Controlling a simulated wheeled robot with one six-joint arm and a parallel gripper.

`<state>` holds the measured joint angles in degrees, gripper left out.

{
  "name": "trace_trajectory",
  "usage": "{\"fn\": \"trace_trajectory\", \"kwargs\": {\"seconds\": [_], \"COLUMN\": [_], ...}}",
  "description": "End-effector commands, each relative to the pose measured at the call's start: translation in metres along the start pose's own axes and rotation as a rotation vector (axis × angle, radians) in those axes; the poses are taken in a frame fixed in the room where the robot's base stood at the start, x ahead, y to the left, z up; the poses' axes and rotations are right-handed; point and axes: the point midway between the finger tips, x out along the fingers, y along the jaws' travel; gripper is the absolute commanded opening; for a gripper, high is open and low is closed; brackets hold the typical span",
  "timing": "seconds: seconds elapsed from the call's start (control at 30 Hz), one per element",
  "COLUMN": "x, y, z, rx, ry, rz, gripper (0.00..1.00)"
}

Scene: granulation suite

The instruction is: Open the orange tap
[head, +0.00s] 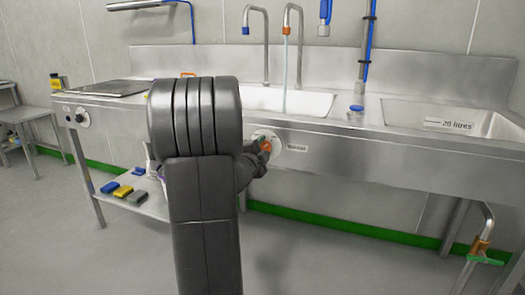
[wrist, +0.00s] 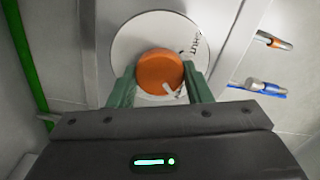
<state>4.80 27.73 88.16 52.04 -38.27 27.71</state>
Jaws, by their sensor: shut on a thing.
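The orange tap knob (wrist: 160,68) sits on a round white dial plate (wrist: 128,48) on the sink's steel front. In the head view the knob (head: 266,146) shows small beside my dark arm, which hides part of the plate. My gripper (wrist: 160,76) is shut on the knob, with one green finger on each side of it. A white mark shows at the knob's lower right in the wrist view. The orange-tipped spout (head: 286,30) stands above the basin, and a thin pale stream of water (head: 285,80) runs down from it.
A blue-tipped spout (head: 246,31) stands left of the orange one. A second basin (head: 460,108) lies at the right. A green-handled pipe valve (head: 485,260) is low at the right. Coloured blocks (head: 123,191) lie on the lower shelf. The floor in front is clear.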

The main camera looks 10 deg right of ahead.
Motion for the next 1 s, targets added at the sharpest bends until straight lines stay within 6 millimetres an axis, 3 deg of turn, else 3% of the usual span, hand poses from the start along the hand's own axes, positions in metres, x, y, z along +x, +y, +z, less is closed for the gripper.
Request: {"fn": "trace_trajectory", "kwargs": {"seconds": [0.13, 0.17, 0.27, 0.67, 1.0], "x": [0.000, 0.000, 0.000, -0.009, -0.080], "y": [-0.001, -0.001, -0.001, -0.001, -0.003], "z": [-0.001, -0.001, -0.001, 0.000, 0.000], "rx": [0.002, 0.002, 0.001, -0.001, 0.000], "ry": [0.002, 0.002, 0.002, -0.001, -0.003], "rz": [-0.001, -0.001, -0.001, 0.001, -0.001], "gripper": [0.22, 0.49, 0.67, 0.67, 0.67]}}
